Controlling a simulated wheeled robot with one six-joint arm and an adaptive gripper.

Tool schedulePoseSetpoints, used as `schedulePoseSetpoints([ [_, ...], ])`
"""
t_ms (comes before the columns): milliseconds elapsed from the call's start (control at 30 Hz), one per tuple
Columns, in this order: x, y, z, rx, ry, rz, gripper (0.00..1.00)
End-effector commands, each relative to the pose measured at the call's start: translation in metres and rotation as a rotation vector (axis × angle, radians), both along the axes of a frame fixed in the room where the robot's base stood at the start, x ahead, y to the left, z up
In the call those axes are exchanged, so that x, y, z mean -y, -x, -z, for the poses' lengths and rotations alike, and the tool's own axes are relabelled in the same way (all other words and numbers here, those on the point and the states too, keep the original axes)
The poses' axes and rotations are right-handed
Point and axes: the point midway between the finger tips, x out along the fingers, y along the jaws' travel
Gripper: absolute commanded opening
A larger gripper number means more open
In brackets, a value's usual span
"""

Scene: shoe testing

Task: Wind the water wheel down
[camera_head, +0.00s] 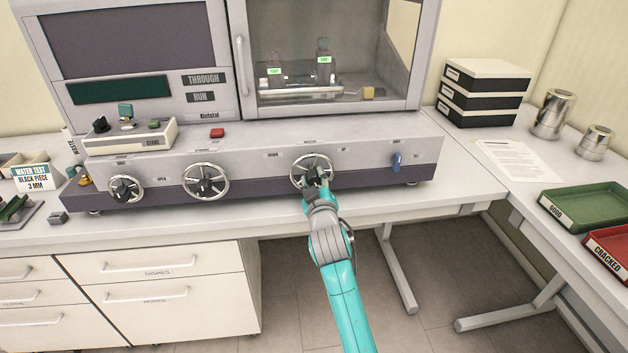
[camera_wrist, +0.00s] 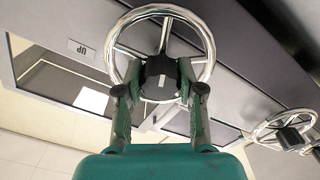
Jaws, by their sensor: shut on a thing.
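The water wheel is the rightmost of three chrome handwheels (camera_head: 298,172) on the front of the grey machine, between the labels "DOWN" and "UP". My gripper (camera_head: 316,181) reaches it from the front and is shut on its dark hub. In the wrist view the chrome rim (camera_wrist: 206,42) circles the black hub (camera_wrist: 160,76), and my two fingers (camera_wrist: 160,92) lie on either side of that hub. Part of the wheel's lower right is hidden by my gripper in the head view.
Two more handwheels, a middle one (camera_head: 205,181) and a left one (camera_head: 124,189), sit along the same panel. A blue switch (camera_head: 396,161) is on the right. The glass chamber (camera_head: 330,50) stands above. A green tray (camera_head: 590,207) and a red tray (camera_head: 612,250) are at the far right.

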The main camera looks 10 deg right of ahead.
Motion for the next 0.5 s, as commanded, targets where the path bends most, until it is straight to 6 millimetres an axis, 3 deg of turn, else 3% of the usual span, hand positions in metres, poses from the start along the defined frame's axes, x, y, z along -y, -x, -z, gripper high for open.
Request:
schedulePoseSetpoints([
  [500, 0.0000, -0.0002, 0.0004, -0.015, 0.179, 0.001, 0.03],
])
